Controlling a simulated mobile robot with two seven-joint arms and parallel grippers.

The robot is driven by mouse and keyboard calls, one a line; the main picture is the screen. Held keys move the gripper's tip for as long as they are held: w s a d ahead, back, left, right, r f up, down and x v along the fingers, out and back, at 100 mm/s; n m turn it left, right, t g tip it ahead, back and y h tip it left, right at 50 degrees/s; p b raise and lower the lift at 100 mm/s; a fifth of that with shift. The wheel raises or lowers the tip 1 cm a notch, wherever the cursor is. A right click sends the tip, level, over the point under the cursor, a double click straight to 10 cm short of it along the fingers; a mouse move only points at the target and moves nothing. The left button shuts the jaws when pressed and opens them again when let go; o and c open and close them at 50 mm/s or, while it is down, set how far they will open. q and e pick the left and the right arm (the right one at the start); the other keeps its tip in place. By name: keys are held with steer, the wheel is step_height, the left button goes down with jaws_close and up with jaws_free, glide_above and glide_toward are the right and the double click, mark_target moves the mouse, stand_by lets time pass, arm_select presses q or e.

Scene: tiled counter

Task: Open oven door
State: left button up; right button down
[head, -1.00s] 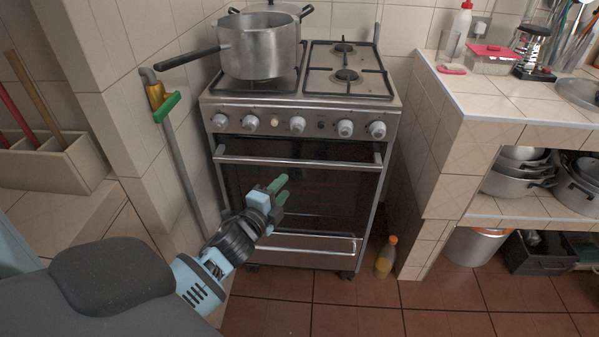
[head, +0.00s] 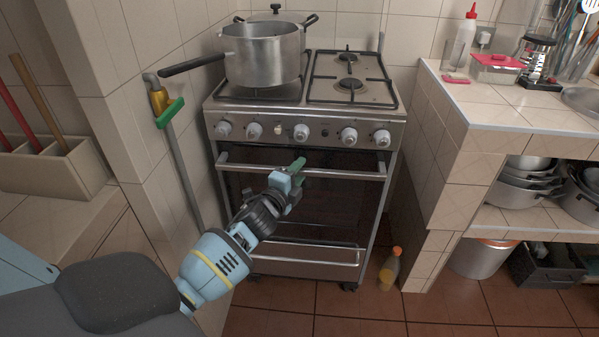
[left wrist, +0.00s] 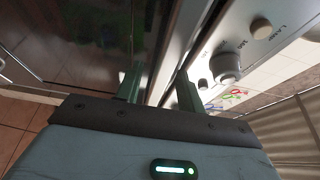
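The oven door (head: 335,208), dark glass in a metal frame, looks shut below the row of knobs. Its horizontal metal handle (head: 345,171) runs across the top of the door. My left gripper (head: 296,170) is at the middle of this handle, its green fingers overlapping the bar. In the left wrist view its two fingers (left wrist: 158,92) stand apart, with the handle bar (left wrist: 172,62) passing between them. They do not look closed on the bar; contact cannot be told. My right gripper is in neither view.
A large metal pot (head: 264,58) stands on the left of the stove top, its long handle sticking out left. A bottle (head: 389,270) stands on the floor right of the oven, beside the tiled counter (head: 455,165).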

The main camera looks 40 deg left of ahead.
arm_select(q)
steer(key=shift+w, duration=0.35)
steer(key=shift+c, duration=0.2)
jaws_close()
